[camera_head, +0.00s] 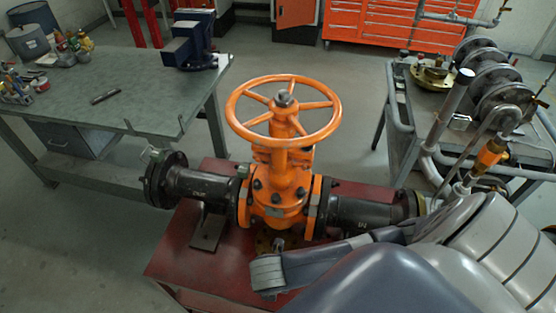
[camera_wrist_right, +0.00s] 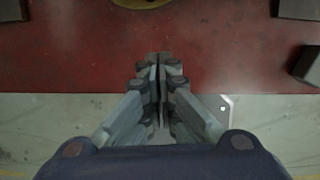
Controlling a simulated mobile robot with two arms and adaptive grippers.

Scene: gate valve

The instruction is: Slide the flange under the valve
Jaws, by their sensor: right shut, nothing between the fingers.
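The orange gate valve (camera_head: 280,185) with its handwheel (camera_head: 283,108) stands upright between two dark pipe sections on the red table. A brass-coloured round piece, apparently the flange (camera_head: 265,241), shows in part at the foot of the valve; the valve hides the rest. In the right wrist view only a sliver of a round tan edge (camera_wrist_right: 140,3) shows at the top. My right gripper (camera_head: 268,273) is low over the red table in front of the valve. In the right wrist view its fingers (camera_wrist_right: 155,60) are together and empty, apart from that round edge. My left gripper is not in view.
The red table (camera_head: 185,262) has bare room at its front left. Black pipe supports (camera_head: 207,232) stand on it beside the valve. A grey workbench (camera_head: 120,92) with tools is at left. A cart (camera_head: 397,105) with pipes and another brass flange (camera_head: 433,78) is at right.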

